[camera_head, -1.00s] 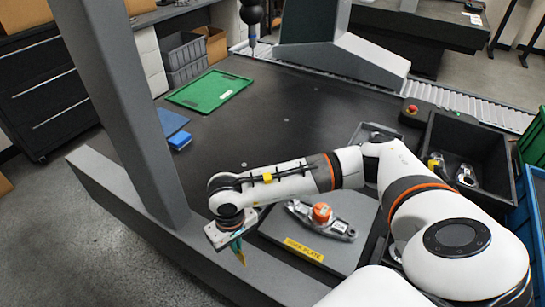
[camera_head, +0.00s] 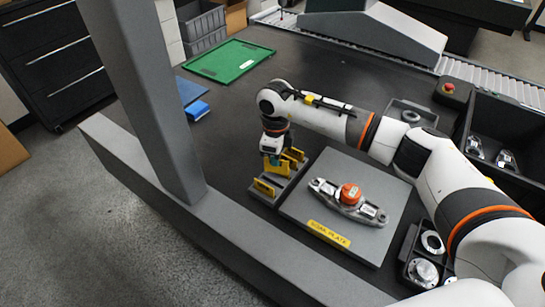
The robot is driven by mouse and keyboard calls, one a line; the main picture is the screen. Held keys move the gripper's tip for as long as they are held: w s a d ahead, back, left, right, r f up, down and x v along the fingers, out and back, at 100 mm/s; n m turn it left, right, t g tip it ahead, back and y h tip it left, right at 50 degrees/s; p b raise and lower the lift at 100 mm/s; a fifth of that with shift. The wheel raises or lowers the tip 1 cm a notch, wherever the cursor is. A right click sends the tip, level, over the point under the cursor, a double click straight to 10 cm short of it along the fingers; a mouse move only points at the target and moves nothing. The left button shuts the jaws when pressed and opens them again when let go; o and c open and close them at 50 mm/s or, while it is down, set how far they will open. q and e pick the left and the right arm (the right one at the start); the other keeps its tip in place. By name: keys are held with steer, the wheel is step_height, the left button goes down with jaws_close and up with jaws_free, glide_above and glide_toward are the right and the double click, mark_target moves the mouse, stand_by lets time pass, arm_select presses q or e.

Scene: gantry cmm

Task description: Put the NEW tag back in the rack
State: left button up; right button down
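The fingertips overlap the tags in the picture, so I cannot tell whether the fingers are shut on a tag or apart. I cannot read which tag is NEW. My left gripper is not in view.
A grey gantry column (camera_head: 150,100) stands to the left. The table middle is clear.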

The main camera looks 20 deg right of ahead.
mark_target(272, 170)
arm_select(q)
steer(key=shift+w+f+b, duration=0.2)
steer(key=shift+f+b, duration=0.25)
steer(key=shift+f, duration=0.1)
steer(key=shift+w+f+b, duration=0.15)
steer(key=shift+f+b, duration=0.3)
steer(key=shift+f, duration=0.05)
arm_select(e)
steer(key=shift+w+a+f+m, duration=0.1)
steer(key=shift+w+f+m, duration=0.4)
steer(key=shift+m, duration=0.45)
steer(key=shift+w+a+f+m, duration=0.1)
steer(key=shift+w+f+m, duration=0.35)
steer(key=shift+m, duration=0.5)
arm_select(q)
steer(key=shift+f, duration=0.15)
arm_select(e)
steer(key=shift+s+f, duration=0.15)
steer(key=shift+f, duration=0.05)
arm_select(q)
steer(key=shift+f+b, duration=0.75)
steer(key=shift+b, duration=0.1)
arm_select(e)
steer(key=shift+f, duration=0.9)
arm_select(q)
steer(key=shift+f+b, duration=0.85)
arm_select(e)
steer(key=shift+f, duration=0.9)
